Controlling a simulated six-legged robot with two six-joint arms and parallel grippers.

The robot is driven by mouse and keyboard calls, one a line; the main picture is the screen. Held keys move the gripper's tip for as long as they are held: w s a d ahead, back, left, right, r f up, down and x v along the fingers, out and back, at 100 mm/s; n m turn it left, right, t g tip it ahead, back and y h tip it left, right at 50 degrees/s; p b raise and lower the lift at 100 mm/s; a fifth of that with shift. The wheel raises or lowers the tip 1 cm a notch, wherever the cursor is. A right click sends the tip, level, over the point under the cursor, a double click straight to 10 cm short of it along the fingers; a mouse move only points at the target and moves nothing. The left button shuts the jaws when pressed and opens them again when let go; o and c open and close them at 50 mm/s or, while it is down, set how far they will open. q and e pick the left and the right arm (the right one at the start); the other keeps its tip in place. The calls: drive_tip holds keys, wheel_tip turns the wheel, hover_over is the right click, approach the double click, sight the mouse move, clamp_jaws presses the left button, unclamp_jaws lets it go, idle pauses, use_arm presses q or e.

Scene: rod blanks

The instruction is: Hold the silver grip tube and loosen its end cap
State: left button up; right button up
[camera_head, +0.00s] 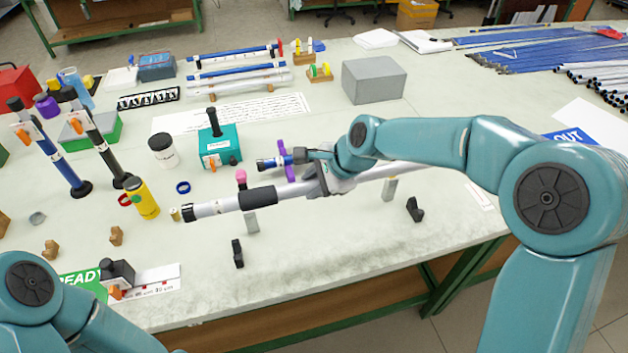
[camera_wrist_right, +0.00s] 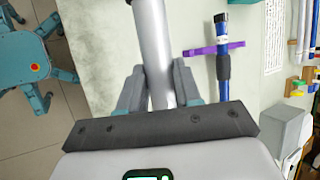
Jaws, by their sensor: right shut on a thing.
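The silver grip tube (camera_head: 215,207) lies slantwise over the table's middle, with a black sleeve (camera_head: 258,197) and a dark end cap (camera_head: 187,212) at its left end. My right gripper (camera_head: 325,181) is shut around the tube, right of the sleeve. In the right wrist view the tube (camera_wrist_right: 153,40) runs between the two fingers of the gripper (camera_wrist_right: 158,90). The end cap is outside that view. I cannot tell whether the tube touches the grey supports below it. Only links of my left arm show at the lower left; its gripper is out of frame.
A blue tube (camera_head: 268,163) on a purple stand (camera_head: 289,174) lies just behind the silver one. A yellow bottle (camera_head: 143,198), a blue ring (camera_head: 183,187) and a teal box (camera_head: 219,145) are near the cap end. Grey supports (camera_head: 251,222) (camera_head: 389,188) stand below the tube. Front table is mostly clear.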

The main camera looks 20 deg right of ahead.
drive_tip(key=shift+f+b, duration=5.3)
drive_tip(key=shift+f, duration=2.3)
drive_tip(key=shift+f+b, duration=0.6)
drive_tip(key=shift+f, duration=0.35)
drive_tip(key=shift+r, duration=0.15)
drive_tip(key=shift+r+p, duration=0.5)
drive_tip(key=shift+p, duration=0.2)
